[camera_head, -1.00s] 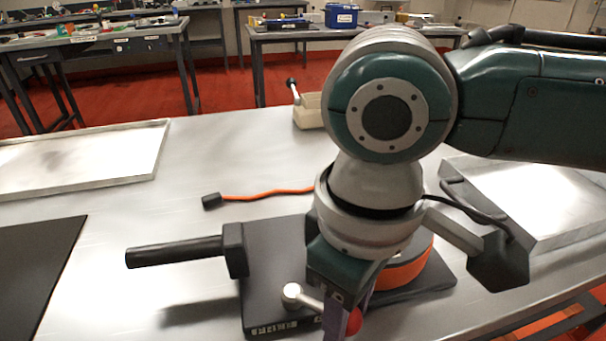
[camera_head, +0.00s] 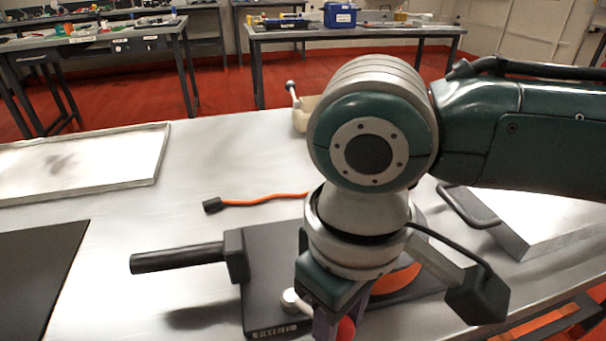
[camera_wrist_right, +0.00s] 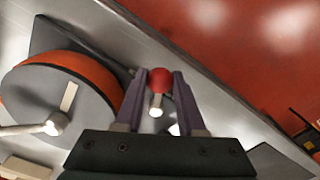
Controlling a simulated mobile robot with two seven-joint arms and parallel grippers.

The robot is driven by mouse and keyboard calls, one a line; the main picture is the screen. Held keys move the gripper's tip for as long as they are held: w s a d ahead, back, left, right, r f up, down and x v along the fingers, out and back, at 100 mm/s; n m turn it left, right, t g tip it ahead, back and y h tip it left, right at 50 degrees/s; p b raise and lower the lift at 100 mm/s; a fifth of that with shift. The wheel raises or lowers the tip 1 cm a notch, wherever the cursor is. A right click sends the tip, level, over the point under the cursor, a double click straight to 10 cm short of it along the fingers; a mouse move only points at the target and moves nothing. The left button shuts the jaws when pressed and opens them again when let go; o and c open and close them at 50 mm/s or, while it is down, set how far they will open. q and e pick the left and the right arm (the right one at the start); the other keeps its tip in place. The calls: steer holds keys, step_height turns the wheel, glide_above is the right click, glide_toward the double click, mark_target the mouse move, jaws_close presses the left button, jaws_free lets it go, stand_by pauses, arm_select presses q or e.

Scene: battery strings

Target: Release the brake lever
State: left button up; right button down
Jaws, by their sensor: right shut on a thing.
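The brake lever is a pale rod with a red ball knob (camera_head: 346,329). Its round silver pivot (camera_head: 292,300) sits at the front of a dark grey base plate (camera_head: 276,270). An orange drum (camera_head: 393,281) on the plate is mostly hidden behind my right arm. My right gripper (camera_head: 333,328) is shut on the red knob at the lower edge of the head view. In the right wrist view the red knob (camera_wrist_right: 159,80) sits between the two purple fingers, with the pale rod (camera_wrist_right: 156,104) running below it. My left gripper is not in view.
A black crank handle (camera_head: 178,256) sticks out left of the plate. An orange cord (camera_head: 262,197) with a black end lies behind it. A metal tray (camera_head: 150,183) and a black mat (camera_head: 35,260) lie at left. A metal box (camera_head: 535,220) stands at right.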

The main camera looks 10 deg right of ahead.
steer(key=shift+s+a+m+p, duration=0.2)
steer(key=shift+a+m+p, duration=0.1)
steer(key=shift+m+p, duration=0.3)
steer(key=shift+s+a+r+m+p, duration=0.1)
steer(key=shift+s+a+m+p, duration=0.1)
steer(key=shift+a+m+p, duration=0.55)
steer(key=shift+m+p, duration=0.4)
steer(key=shift+m, duration=0.15)
